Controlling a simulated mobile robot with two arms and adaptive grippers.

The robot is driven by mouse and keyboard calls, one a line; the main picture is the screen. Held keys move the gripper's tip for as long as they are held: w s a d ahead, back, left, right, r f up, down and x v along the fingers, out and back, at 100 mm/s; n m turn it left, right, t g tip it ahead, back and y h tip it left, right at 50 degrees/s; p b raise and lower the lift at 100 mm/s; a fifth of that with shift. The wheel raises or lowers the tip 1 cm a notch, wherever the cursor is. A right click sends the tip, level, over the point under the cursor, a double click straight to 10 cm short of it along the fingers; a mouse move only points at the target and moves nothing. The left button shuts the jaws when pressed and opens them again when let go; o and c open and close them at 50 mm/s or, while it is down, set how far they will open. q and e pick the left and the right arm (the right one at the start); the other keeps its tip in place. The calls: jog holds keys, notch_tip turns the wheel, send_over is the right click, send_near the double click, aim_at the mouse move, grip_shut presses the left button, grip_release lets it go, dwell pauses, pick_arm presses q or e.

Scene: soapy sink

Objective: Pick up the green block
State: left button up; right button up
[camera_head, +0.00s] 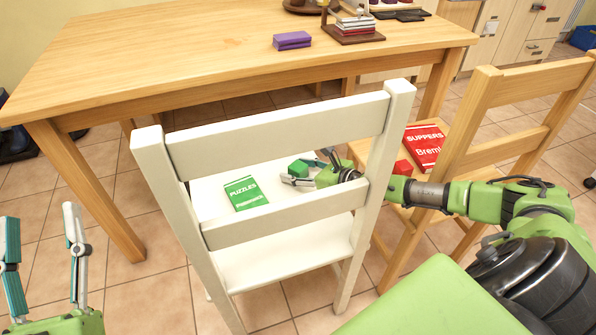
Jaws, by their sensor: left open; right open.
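The green block (299,168) lies on the seat of the white chair (290,262), seen through the gap in its backrest. My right arm reaches in from the right, passing behind the white chair's backrest. My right gripper (307,172) is open right at the green block, with its fingers close around or beside it; I cannot tell whether they touch it. My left gripper (42,243) is open and empty at the lower left, over the floor and far from the block.
A green book (245,193) lies on the white seat. A wooden chair (500,95) holds a red book (424,147) and a red block (403,168). The wooden table (190,60) bears a purple block (292,41) and stacked books (354,22). The backrest slats crowd my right arm.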

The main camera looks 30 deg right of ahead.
jog(key=c, duration=1.2)
